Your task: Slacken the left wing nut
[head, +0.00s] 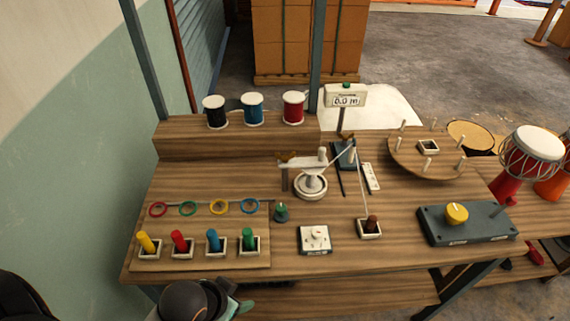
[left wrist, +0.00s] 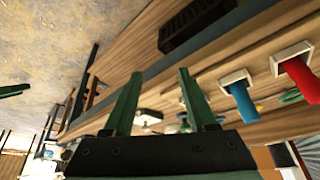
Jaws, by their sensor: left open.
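The left wing nut seems to be the small brown piece (head: 287,156) on top of a short post, left of the white winding device (head: 311,184) mid-bench. My left gripper (head: 244,304) is low at the front edge of the bench, well short of the wing nut and partly cut off by the picture's edge. In the left wrist view its two green fingers (left wrist: 158,74) stand apart with nothing between them. I cannot make out the wing nut there. My right gripper is not in view.
Coloured pegs in square holders (head: 180,243) and coloured rings (head: 188,208) occupy the bench's left. A green knob (head: 281,212), a white switch box (head: 315,238) and a dark peg in a holder (head: 371,225) stand nearer the front. A grey box with yellow knob (head: 457,213) is right.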

